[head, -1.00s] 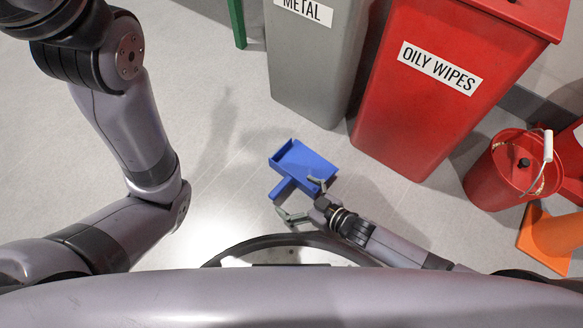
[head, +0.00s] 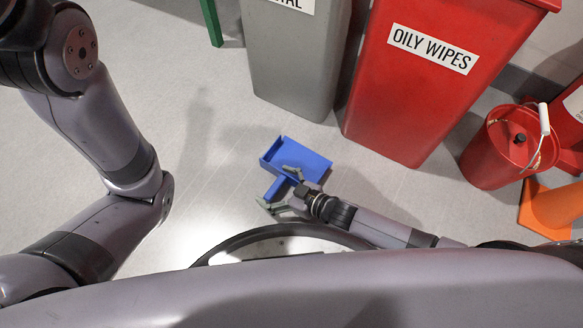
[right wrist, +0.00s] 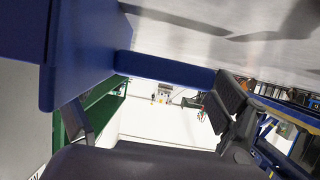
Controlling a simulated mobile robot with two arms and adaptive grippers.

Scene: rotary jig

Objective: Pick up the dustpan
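The blue dustpan (head: 307,160) lies on the grey floor in front of the bins, its short handle pointing toward me. My right gripper (head: 275,188) is open at the handle, with one finger on each side of it in the head view. In the right wrist view the dustpan's pan (right wrist: 85,45) fills the upper left, and the handle (right wrist: 165,70) runs across between the two spread fingers. Whether either finger touches it I cannot tell. My left arm shows at the left, but its gripper is out of view.
A grey bin (head: 295,60) and a red bin labelled OILY WIPES (head: 400,105) stand behind the dustpan. A red bucket (head: 497,160) and an orange cone (head: 550,207) are at the right. The floor left of the dustpan is clear.

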